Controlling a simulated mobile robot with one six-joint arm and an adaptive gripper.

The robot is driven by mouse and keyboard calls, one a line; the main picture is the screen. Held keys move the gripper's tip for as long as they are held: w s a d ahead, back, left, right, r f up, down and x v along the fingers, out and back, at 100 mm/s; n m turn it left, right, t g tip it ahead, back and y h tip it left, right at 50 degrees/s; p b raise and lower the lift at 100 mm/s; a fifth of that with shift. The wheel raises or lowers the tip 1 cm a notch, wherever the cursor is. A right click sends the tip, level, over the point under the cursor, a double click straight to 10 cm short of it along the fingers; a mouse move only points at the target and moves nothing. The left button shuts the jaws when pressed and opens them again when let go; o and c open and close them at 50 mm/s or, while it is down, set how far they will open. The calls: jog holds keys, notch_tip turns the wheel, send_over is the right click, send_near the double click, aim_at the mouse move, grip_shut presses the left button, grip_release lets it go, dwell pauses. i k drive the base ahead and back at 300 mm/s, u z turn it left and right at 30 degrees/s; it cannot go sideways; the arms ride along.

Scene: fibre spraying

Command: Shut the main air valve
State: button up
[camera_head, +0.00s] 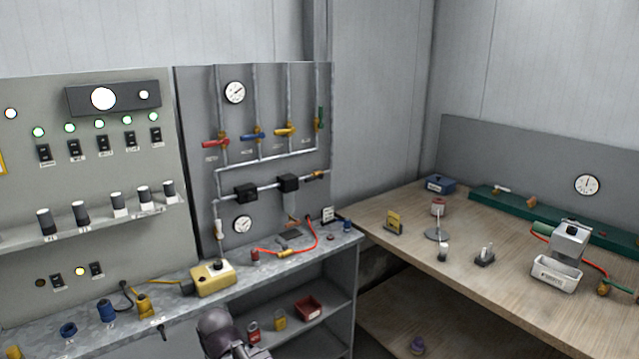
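A grey pipe panel (195,100) stands behind the bench, left of centre. It carries valves with a red handle (214,143), a blue handle (253,136) and a yellow handle (285,131), all lying crosswise to their vertical pipes. The labels are too small to read, so I cannot tell which valve is the main one. My gripper is not visible; a dark part of my arm shows at the bottom.
Gauges (235,92) are on the panel. The metal bench (180,297) below holds a yellow box (212,279), a red hose (300,247) and small fittings. A switch panel (90,180) stands left. A wooden table (400,205) with tools and a gauge board is at right.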

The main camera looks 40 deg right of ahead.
aim_at(321, 177)
jog(key=k, duration=1.15)
jog(key=z, duration=0.25)
jog(key=i, duration=0.95)
jog(key=z, duration=0.5)
jog(key=i, duration=0.95)
jog(key=z, duration=0.25)
